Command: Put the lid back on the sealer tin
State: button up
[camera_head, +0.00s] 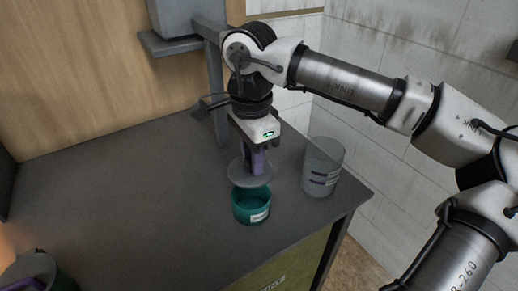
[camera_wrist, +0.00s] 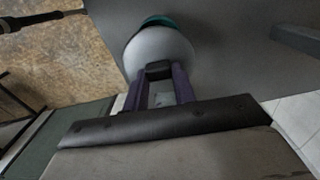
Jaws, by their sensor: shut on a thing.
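The sealer tin (camera_head: 250,207) is a teal round pot with a pale label, standing upright near the counter's front right edge. My gripper (camera_head: 257,166) points down above it, its purple fingers shut on the lid's knob. The lid (camera_head: 239,174) is a flat grey disc, held roughly level a little above the tin and slightly towards the back. In the wrist view the lid (camera_wrist: 160,46) hangs at the fingertips (camera_wrist: 159,74), its dark knob between them. The lid hides most of the tin there; a teal strip of the tin (camera_wrist: 158,19) shows past its edge.
A translucent grey beaker (camera_head: 323,167) with dark marks stands close right of the tin. A grey post (camera_head: 215,85) rises behind the gripper. A dark round container with a purple handle (camera_head: 40,272) is at the lower left. The counter's left and middle (camera_head: 120,190) are clear.

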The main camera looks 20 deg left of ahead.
jog(key=shift+f+b, duration=2.2)
jog(key=shift+f, duration=0.95)
jog(key=shift+f+b, duration=0.15)
jog(key=shift+b, duration=0.35)
jog(key=o, duration=1.1)
jog(key=shift+c, duration=0.2)
jog(key=shift+o, duration=0.5)
jog(key=o, duration=0.4)
